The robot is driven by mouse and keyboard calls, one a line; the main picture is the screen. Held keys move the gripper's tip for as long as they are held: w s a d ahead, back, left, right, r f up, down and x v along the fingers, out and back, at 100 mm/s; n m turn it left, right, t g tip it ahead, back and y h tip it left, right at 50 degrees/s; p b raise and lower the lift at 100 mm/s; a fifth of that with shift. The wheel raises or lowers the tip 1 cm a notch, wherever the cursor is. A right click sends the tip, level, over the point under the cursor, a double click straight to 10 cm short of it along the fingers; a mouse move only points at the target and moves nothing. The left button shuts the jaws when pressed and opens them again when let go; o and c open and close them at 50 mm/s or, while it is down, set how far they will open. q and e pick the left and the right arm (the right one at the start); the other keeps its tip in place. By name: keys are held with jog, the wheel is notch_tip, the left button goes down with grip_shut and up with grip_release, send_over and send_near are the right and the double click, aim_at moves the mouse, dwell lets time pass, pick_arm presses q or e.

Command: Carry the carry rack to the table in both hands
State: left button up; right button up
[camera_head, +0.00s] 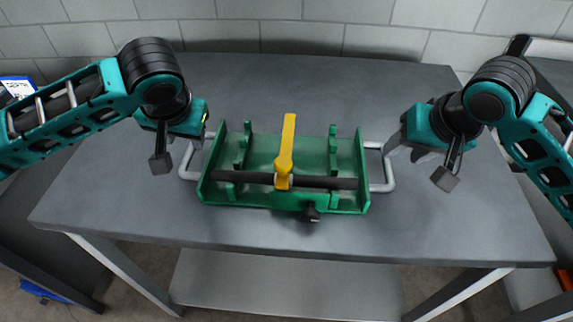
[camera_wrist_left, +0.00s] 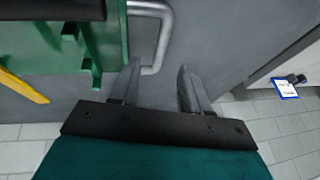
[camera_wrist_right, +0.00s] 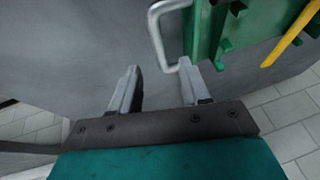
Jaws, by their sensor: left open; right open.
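The carry rack (camera_head: 310,148) is a green tray with a silver loop handle at each end, resting on the grey table (camera_head: 300,235). A black bar (camera_head: 330,183) and a yellow lever (camera_head: 286,150) lie across it. My left gripper (camera_head: 200,145) is open by the left handle (camera_head: 187,164); in the left wrist view this handle (camera_wrist_left: 166,35) shows just beyond the fingertips (camera_wrist_left: 158,75). My right gripper (camera_head: 396,150) is open by the right handle (camera_head: 388,175); in the right wrist view this handle (camera_wrist_right: 155,30) lies just ahead of the fingertips (camera_wrist_right: 158,75). Contact cannot be told.
A block wall (camera_head: 300,38) runs behind the table. Another grey surface (camera_head: 552,75) stands at the right, and a white-and-blue label (camera_head: 17,86) is at the left. The tabletop around the rack is clear. A lower shelf (camera_head: 285,285) sits beneath.

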aim_at(190, 149)
pick_arm(q)
jog(key=x, duration=0.6)
jog(key=shift+f, duration=0.15)
pick_arm(e)
jog(key=x, duration=0.6)
jog(key=shift+f, duration=0.15)
pick_arm(q)
jog(key=shift+c, duration=0.3)
pick_arm(e)
jog(key=shift+c, duration=0.4)
pick_arm(q)
grip_shut()
pick_arm(e)
grip_shut()
pick_arm(q)
jog(key=shift+w+r, duration=0.15)
jog(key=shift+r, duration=0.15)
pick_arm(e)
jog(key=shift+w+r, duration=0.15)
jog(key=shift+r, duration=0.15)
